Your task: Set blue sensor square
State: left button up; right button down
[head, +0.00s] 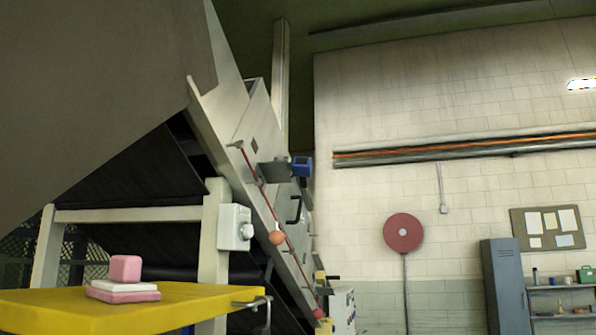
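The blue sensor (302,167) is a small box at the end of a grey bracket (274,172) on the side of the sloping conveyor frame (262,120). It is small in the head view, and I cannot tell exactly how it is turned against the bracket. Neither of my grippers shows in the head view, and nothing is seen touching the sensor.
A red cord (262,190) with an orange ball (277,238) runs down the conveyor side. A white switch box (235,227) sits on a post. A yellow platform (60,310) at lower left bears a pink block (125,268) on pads. A grey locker (504,285) stands right.

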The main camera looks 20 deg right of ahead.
aim_at(300, 166)
jog(key=z, duration=1.45)
jog(key=i+l, duration=0.1)
jog(key=i, duration=4.65)
jog(key=j+u, duration=0.15)
jog(key=u, duration=1.05)
